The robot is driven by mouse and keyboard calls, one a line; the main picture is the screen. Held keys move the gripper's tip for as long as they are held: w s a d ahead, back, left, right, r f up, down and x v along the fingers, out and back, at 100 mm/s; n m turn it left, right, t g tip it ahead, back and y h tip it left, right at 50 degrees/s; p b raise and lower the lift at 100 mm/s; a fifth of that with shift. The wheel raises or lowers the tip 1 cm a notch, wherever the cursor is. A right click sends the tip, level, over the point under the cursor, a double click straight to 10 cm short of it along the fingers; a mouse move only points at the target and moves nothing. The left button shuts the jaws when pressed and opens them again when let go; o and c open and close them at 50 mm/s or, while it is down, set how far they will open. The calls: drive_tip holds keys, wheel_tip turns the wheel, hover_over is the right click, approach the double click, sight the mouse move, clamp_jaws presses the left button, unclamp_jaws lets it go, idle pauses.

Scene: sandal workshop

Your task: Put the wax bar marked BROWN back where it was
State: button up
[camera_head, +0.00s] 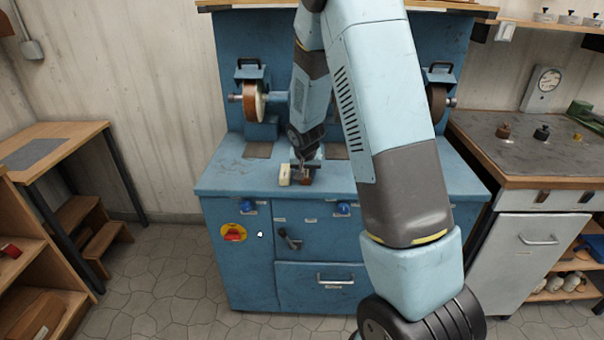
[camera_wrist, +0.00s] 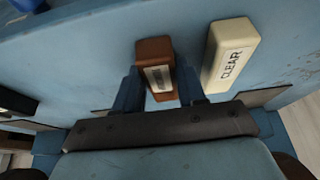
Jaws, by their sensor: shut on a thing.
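A brown wax bar (camera_wrist: 154,52) with a pale label is between the fingers of my gripper (camera_wrist: 160,88) in the wrist view. The lettering on its label is too small and partly hidden to read. In the head view the brown bar (camera_head: 305,180) is at the front edge of the blue machine's top, under my gripper (camera_head: 305,167). My gripper is shut on it. A cream bar marked CLEAR (camera_wrist: 228,55) lies just right of it in the wrist view, apart from it. The cream bar also shows in the head view (camera_head: 285,175), left of the brown one. I cannot tell whether the brown bar touches the surface.
The blue machine (camera_head: 235,180) carries polishing wheels at left (camera_head: 254,101) and right (camera_head: 437,100). A bench (camera_head: 470,140) with small items stands at right, a wooden table (camera_head: 60,135) at left. The machine top left of the cream bar is clear.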

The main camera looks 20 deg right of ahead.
drive_tip(key=o, duration=1)
drive_tip(key=shift+o, duration=0.2)
drive_tip(key=shift+r, duration=0.1)
